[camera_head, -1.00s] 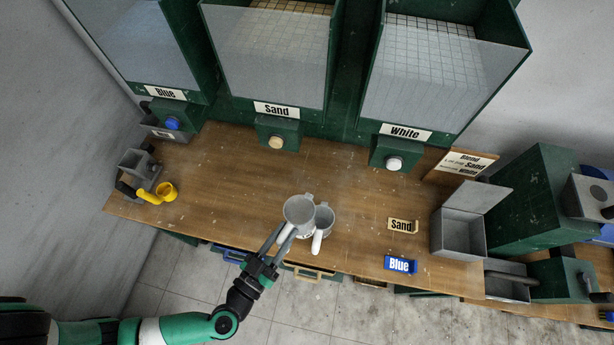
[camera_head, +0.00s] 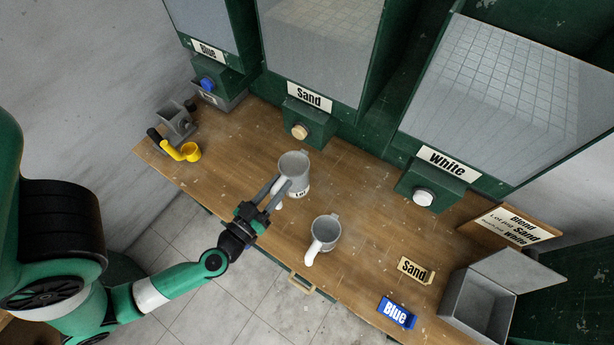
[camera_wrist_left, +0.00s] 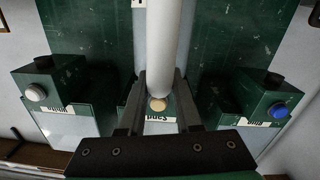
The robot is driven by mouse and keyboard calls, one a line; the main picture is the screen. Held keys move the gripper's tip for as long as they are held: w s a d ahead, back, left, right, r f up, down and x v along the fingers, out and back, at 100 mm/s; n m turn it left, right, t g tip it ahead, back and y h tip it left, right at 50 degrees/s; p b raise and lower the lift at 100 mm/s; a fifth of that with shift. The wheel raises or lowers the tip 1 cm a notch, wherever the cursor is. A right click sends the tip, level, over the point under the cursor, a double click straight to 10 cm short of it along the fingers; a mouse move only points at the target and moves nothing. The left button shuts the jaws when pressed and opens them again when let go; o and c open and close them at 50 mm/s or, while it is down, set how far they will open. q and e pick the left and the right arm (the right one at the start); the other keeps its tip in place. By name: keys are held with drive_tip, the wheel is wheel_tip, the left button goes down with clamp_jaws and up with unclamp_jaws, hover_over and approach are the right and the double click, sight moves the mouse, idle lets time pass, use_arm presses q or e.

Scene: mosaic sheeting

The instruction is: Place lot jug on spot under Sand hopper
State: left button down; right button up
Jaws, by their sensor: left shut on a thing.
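The lot jug (camera_head: 293,163), grey-white with a "Lot" label, is upright in the head view, in front of the Sand hopper (camera_head: 318,50) and short of its outlet with a beige knob (camera_head: 299,132). My left gripper (camera_head: 279,188) is shut on the jug's white handle, which fills the gap between the fingers in the left wrist view (camera_wrist_left: 163,50). I cannot tell whether the jug's base touches the bench. The Sand knob (camera_wrist_left: 158,104) shows beyond the handle in the wrist view. My right gripper is not in view.
A second grey jug (camera_head: 325,233) stands on the wooden bench (camera_head: 235,160) to the right. A yellow scoop (camera_head: 186,151) lies at the left. The White outlet (camera_head: 423,196) and Blue outlet (camera_head: 207,84) flank Sand. Sand (camera_head: 415,270) and Blue (camera_head: 396,312) tags lie at the right.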

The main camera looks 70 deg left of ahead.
sight(302, 171)
use_arm(q)
drive_tip(key=w+a+f+b, duration=0.1)
drive_tip(key=w, duration=0.1)
drive_tip(key=w+a+f, duration=0.1)
drive_tip(key=w+a, duration=0.1)
drive_tip(key=w+a+f+b, duration=0.1)
drive_tip(key=w, duration=0.1)
drive_tip(key=shift+w+a+f+b, duration=0.15)
drive_tip(key=shift+a+f+b, duration=0.1)
drive_tip(key=shift+a+b, duration=0.05)
drive_tip(key=w+f+b, duration=0.1)
drive_tip(key=a+f+b, duration=0.1)
drive_tip(key=f, duration=0.1)
drive_tip(key=w+f+b, duration=0.1)
drive_tip(key=b, duration=0.1)
drive_tip(key=shift+w+a+f, duration=0.2)
drive_tip(key=shift+w+a, duration=0.1)
drive_tip(key=shift+a, duration=0.05)
drive_tip(key=shift+w+a+f, duration=0.15)
drive_tip(key=shift+w+f, duration=0.05)
drive_tip(key=shift+w, duration=0.05)
drive_tip(key=f+b, duration=0.4)
drive_tip(key=shift+w+a, duration=0.3)
drive_tip(key=shift+w, duration=0.1)
